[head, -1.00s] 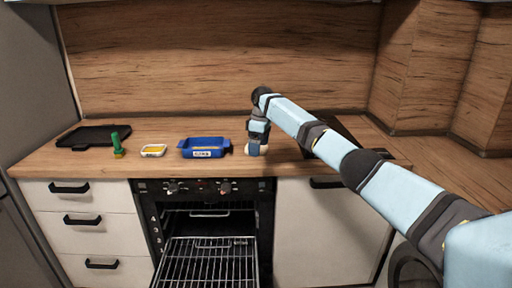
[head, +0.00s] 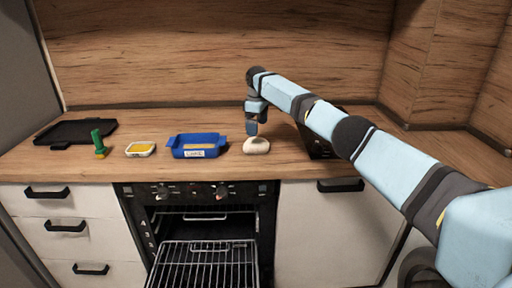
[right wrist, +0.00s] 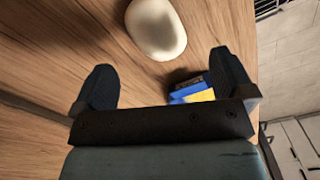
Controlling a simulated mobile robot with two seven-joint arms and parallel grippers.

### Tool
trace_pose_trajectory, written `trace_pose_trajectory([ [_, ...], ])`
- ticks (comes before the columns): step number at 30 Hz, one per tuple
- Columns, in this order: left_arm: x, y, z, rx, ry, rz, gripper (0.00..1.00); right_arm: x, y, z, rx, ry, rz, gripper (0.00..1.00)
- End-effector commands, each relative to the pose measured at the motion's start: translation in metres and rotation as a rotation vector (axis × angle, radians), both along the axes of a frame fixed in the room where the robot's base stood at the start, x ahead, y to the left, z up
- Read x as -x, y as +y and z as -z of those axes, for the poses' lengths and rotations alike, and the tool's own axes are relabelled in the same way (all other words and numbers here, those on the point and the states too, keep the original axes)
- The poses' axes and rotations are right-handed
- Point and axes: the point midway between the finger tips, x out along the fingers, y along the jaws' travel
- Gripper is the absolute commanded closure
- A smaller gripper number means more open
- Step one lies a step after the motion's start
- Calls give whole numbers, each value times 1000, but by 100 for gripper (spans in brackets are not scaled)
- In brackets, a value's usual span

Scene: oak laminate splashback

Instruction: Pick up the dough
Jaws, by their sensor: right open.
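The dough (head: 257,146) is a pale, rounded lump on the wooden counter, just right of the blue dish in the head view. In the right wrist view the dough (right wrist: 156,28) lies beyond the fingertips, between their lines and apart from both. My right gripper (head: 252,129) is above and slightly behind the dough. My left gripper is not in view.
A blue dish (head: 179,153) stands left of the dough. Further left are a small white tray with yellow contents (head: 128,153), a green-handled brush (head: 97,138) and a black tray (head: 48,135). The oven below is open, its rack (head: 200,268) pulled out.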

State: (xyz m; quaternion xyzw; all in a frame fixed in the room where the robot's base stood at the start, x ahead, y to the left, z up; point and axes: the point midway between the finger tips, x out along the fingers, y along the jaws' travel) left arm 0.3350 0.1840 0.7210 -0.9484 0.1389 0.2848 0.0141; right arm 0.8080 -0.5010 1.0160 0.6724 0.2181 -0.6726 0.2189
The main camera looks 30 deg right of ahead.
Motion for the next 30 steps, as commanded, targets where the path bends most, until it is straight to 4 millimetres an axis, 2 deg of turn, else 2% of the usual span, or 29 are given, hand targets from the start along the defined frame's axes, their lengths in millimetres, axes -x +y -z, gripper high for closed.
trace_pose_trajectory([
  [3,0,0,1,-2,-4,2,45,0,0,20,1,1,1,0],
  [10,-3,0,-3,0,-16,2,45,-1,0,37,0,0,0,0],
  [18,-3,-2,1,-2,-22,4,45,-6,1,75,1,1,1,0],
  [21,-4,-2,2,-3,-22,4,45,-6,1,81,0,0,1,0],
  [28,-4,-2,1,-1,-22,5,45,-6,1,82,-1,-1,0,0],
  [29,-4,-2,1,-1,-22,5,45,-6,1,82,-1,-1,0,5],
  [30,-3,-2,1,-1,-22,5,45,-6,1,82,-1,-1,0,14],
])
